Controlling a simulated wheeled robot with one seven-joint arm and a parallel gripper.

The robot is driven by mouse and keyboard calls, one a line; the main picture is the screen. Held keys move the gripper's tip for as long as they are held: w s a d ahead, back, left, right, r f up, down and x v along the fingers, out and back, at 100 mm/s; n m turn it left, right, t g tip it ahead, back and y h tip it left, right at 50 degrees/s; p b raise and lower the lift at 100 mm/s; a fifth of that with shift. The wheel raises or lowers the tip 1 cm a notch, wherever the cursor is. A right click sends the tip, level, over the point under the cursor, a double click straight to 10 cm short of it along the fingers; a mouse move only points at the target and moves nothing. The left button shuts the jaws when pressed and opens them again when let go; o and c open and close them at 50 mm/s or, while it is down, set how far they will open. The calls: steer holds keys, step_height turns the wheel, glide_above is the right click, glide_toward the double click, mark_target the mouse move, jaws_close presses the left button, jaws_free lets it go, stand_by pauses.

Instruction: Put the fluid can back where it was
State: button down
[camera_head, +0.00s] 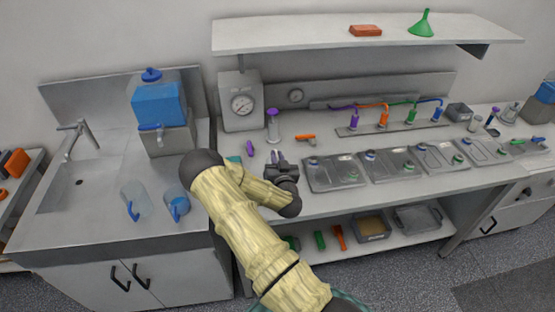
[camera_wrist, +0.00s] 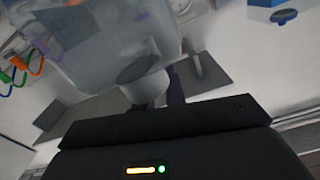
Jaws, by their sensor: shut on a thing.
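The fluid can (camera_head: 273,127) appears to be the clear vessel with a purple top. In the head view it is upright, just beyond my gripper (camera_head: 276,158), over the back of the counter left of centre. In the wrist view a large translucent body, which I take for the can (camera_wrist: 110,40), fills the upper left close to the camera, with a pale round neck or base below it. My gripper is shut on it. The contact between the fingers and the can is mostly hidden, and I cannot tell whether the can touches the counter.
A gauge box (camera_head: 240,105) stands behind at the left. A small purple item (camera_head: 250,149) and an orange tool (camera_head: 306,138) lie nearby. Metal trays (camera_head: 334,174) line the counter to the right. A blue jug (camera_head: 158,103) stands by the sink. A shelf (camera_head: 300,38) hangs above.

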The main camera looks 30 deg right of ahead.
steer(key=shift+f, duration=0.8)
steer(key=c, duration=1.5)
jaws_free()
steer(key=shift+f, duration=0.1)
steer(key=shift+o, duration=0.2)
steer(key=shift+s, duration=0.15)
steer(key=b+v, duration=0.4)
steer(key=v, duration=0.7)
steer(key=shift+s+a, duration=0.2)
steer(key=shift+s, duration=0.15)
